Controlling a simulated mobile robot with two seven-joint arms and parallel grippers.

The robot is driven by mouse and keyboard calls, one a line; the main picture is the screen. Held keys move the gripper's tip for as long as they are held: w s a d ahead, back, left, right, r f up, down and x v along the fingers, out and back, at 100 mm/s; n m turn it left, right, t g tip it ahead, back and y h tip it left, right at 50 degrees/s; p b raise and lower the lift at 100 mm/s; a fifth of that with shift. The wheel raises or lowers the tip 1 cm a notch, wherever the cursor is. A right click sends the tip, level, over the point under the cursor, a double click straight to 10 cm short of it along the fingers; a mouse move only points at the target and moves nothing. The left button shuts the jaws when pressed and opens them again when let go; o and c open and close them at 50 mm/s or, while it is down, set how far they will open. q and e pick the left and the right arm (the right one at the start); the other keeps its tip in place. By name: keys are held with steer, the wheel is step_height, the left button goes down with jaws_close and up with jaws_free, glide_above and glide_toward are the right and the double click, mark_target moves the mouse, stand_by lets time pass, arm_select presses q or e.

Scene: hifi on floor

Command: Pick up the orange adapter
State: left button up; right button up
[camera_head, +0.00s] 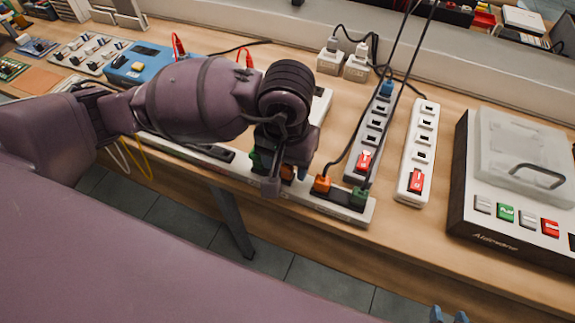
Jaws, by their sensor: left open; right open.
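An orange adapter (321,184) is plugged into the white power strip (347,211) along the table's front edge. A black cable runs up from it. A second orange piece (287,172) shows between the fingers of my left gripper (283,179), mostly hidden by them. My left gripper is open, pointing down over the strip, just left of the uncovered orange adapter. I cannot tell whether its fingers touch the piece between them. Only the bluish fingertips of my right gripper (448,317) show at the bottom edge, apart and empty, below the table's front edge.
Two strips with red switches stand behind, the right one (420,150) white. Hanging black cables cross here. A lidded box (520,160) stands at right.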

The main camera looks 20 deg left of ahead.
arm_select(q)
steer(key=shift+f, duration=0.65)
steer(key=shift+c, duration=0.4)
steer(key=c, duration=0.9)
steer(key=shift+r, duration=0.15)
